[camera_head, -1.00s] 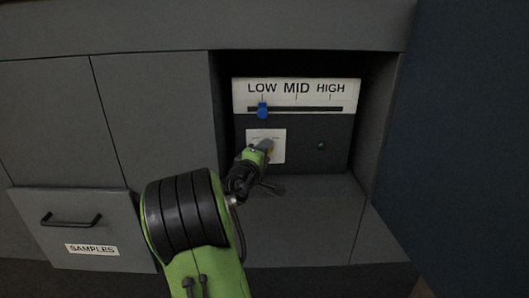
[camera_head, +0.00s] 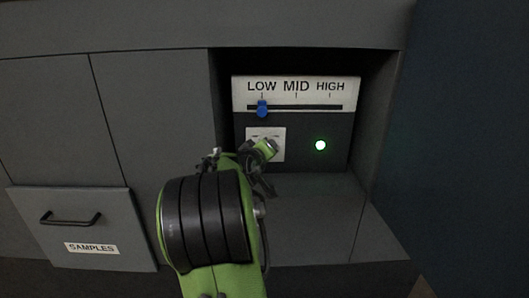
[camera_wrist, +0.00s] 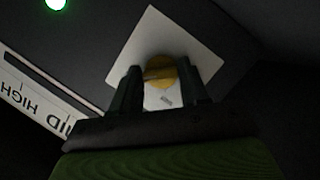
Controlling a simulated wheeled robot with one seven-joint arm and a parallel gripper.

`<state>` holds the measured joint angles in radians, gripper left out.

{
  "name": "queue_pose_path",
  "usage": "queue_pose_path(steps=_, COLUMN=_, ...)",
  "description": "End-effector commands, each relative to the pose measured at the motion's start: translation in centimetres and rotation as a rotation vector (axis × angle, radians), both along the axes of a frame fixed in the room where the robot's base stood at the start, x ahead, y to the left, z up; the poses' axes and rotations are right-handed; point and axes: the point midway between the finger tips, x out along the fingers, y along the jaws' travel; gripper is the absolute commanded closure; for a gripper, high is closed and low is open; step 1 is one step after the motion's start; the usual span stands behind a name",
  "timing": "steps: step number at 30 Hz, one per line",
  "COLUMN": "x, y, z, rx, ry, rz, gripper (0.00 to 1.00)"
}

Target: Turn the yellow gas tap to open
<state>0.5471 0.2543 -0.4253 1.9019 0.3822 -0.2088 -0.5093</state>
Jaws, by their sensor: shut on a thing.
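The yellow gas tap (camera_wrist: 161,72) is a round knob on a white square plate (camera_wrist: 193,50) in the wrist view. My gripper (camera_wrist: 162,80) is at the tap, with one dark finger on each side, shut on it. In the head view my gripper (camera_head: 262,152) covers the tap and the lower part of the white plate (camera_head: 280,135). A round indicator light to the right of the plate (camera_head: 320,145) glows green. It also glows in the wrist view (camera_wrist: 56,4).
Above the plate is a LOW/MID/HIGH panel (camera_head: 296,87) with a blue slider (camera_head: 262,108) at LOW. The recess has side walls and a bare ledge (camera_head: 320,200). A SAMPLES drawer (camera_head: 85,225) is at left. A dark blue panel (camera_head: 470,140) stands at right.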

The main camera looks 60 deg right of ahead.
Motion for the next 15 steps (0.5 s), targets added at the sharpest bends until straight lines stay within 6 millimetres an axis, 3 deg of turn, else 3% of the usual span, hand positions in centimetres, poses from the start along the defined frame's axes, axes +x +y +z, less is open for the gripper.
queue_pose_path(steps=14, x=-0.07, y=0.07, z=-0.40, rx=0.016, ry=-0.006, rz=-0.002, gripper=0.86)
queue_pose_path(steps=15, x=-0.07, y=0.07, z=-0.40, rx=0.016, ry=-0.006, rz=-0.002, gripper=0.49)
